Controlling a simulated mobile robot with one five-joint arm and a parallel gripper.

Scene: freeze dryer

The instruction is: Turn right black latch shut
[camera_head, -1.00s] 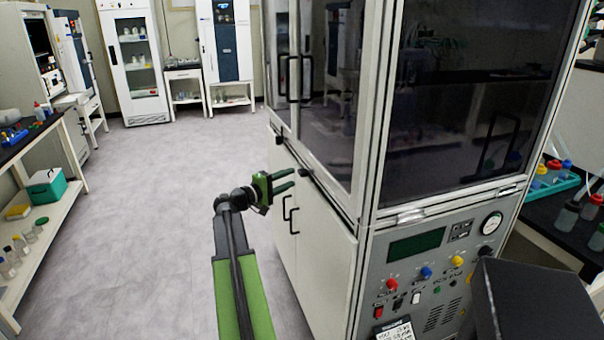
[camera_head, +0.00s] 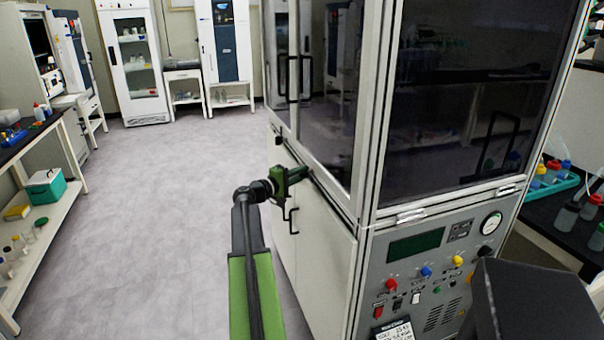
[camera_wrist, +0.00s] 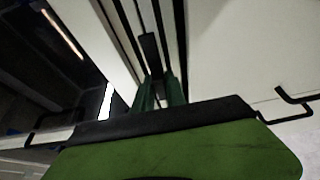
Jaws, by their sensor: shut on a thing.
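My gripper (camera_head: 304,174) reaches from the left to the front of the freeze dryer, at the seam below its glass doors. In the wrist view its two green fingers (camera_wrist: 160,92) are close together. They are shut on the right black latch (camera_wrist: 151,52), a small dark bar that shows just beyond the fingertips. In the head view the fingers hide this latch. The left black latch (camera_head: 278,140) is visible farther back on the same seam. The freeze dryer's glass doors (camera_head: 328,90) look closed.
Black handles show on the glass doors (camera_head: 292,80) and on the lower cabinet doors (camera_head: 291,215), close below my gripper. A control panel (camera_head: 430,270) is on the right side. Open floor (camera_head: 150,200) lies to the left, with a shelf bench (camera_head: 60,190) beyond.

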